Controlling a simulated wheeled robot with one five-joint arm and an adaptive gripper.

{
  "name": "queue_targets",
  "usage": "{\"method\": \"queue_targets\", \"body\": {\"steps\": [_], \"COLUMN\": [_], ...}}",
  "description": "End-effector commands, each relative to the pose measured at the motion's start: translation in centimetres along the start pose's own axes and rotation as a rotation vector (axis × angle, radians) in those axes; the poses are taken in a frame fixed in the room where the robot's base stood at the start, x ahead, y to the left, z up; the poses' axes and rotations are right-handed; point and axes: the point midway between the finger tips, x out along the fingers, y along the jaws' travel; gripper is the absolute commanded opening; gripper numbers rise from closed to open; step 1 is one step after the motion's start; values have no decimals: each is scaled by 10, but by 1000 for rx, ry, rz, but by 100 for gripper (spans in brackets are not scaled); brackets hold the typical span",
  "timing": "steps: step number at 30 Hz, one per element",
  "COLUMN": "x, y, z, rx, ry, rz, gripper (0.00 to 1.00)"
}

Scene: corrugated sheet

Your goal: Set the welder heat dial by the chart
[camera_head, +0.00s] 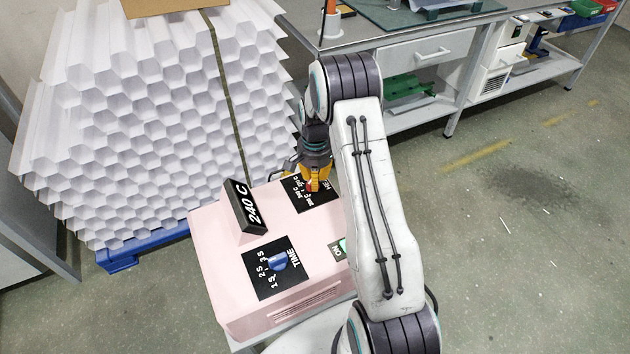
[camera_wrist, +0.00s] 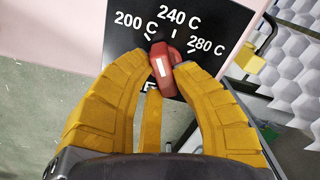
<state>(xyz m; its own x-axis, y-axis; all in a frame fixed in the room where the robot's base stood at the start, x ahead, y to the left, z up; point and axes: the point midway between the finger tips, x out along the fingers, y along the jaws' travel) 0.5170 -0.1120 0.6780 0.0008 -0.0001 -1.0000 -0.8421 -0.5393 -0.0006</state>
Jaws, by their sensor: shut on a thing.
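The pink welder (camera_head: 222,275) stands beside the white stack. A black sign on its top reads "240 C" (camera_head: 252,206). The black heat panel (camera_head: 312,203) is at its far end, partly hidden by my gripper (camera_head: 315,183). In the wrist view the panel (camera_wrist: 228,22) reads 200 C, 240 C and 280 C, each with a tick. My yellow fingers (camera_wrist: 162,66) are shut on the red heat dial (camera_wrist: 168,86), one on each side. Its white mark leans slightly left and seems to point between the 200 C and 240 C ticks.
A TIME panel (camera_head: 287,281) with a blue dial (camera_head: 277,262) and a green ON button (camera_head: 343,246) are also on the welder. White corrugated sheets (camera_head: 150,120) are stacked behind it on a blue pallet (camera_head: 140,247). A workbench (camera_head: 385,38) stands behind. Floor at right is clear.

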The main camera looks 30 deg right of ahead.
Motion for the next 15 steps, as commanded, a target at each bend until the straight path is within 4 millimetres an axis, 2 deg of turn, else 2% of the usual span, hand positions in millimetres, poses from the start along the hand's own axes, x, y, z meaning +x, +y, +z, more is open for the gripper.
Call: {"method": "queue_targets", "body": {"steps": [6,15], "x": [2,1], "y": [0,-1], "z": [-1,-1], "rx": [-154,-279], "ry": [0,-1], "rz": [0,1], "gripper": [0,0]}}
